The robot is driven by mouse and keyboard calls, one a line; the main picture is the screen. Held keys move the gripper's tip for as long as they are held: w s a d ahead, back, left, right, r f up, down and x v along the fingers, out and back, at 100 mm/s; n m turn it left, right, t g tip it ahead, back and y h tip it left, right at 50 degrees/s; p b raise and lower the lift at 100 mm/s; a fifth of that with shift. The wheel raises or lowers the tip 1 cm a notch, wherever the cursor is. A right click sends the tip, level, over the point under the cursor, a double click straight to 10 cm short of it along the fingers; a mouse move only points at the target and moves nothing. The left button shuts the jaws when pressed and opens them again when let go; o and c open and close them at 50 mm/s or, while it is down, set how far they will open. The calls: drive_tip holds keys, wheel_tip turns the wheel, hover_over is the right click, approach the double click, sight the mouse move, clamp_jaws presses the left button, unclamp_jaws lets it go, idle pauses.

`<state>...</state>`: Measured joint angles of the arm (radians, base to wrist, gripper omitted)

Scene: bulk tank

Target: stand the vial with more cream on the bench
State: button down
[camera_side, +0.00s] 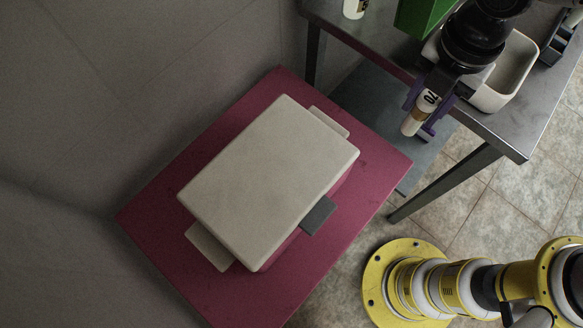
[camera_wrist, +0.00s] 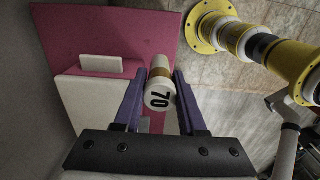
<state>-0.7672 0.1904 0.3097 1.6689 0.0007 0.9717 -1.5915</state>
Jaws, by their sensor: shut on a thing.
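My gripper (camera_side: 420,116) has purple fingers and is shut on a white vial (camera_side: 412,125) with a tan band and dark digits. The vial is tilted in the side view and is held off the front edge of the steel table (camera_side: 385,45). In the wrist view the vial (camera_wrist: 159,95) lies between the fingertips of my gripper (camera_wrist: 160,76), its end with the digits facing the camera. A second pale vial (camera_side: 354,8) is at the steel table's far edge, cut by the frame. The cream level in either vial cannot be made out.
A white open bin (camera_side: 514,70) sits on the steel table behind my gripper, near a green block (camera_side: 418,14) and a dark object (camera_side: 562,38).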

sight(409, 125)
wheel_tip(409, 125, down, 6)
drive_tip(key=shift+r, duration=0.2)
drive_tip(key=shift+w+a+f, duration=0.1)
drive_tip(key=shift+f, duration=0.25)
drive_tip(key=shift+w+a+f, duration=1.6)
drive_tip(key=shift+w+f, duration=0.05)
drive_tip(key=shift+f, duration=0.5)
drive_tip(key=shift+w+a+f, duration=1.55)
drive_tip(key=shift+w+f, duration=0.1)
drive_tip(key=shift+f, duration=0.45)
drive_tip(key=shift+w+a+f, duration=1.6)
drive_tip(key=shift+w+f, duration=0.05)
drive_tip(key=shift+f, duration=0.5)
drive_tip(key=shift+f, duration=0.2)
drive_tip(key=shift+c, duration=2.4)
unclamp_jaws()
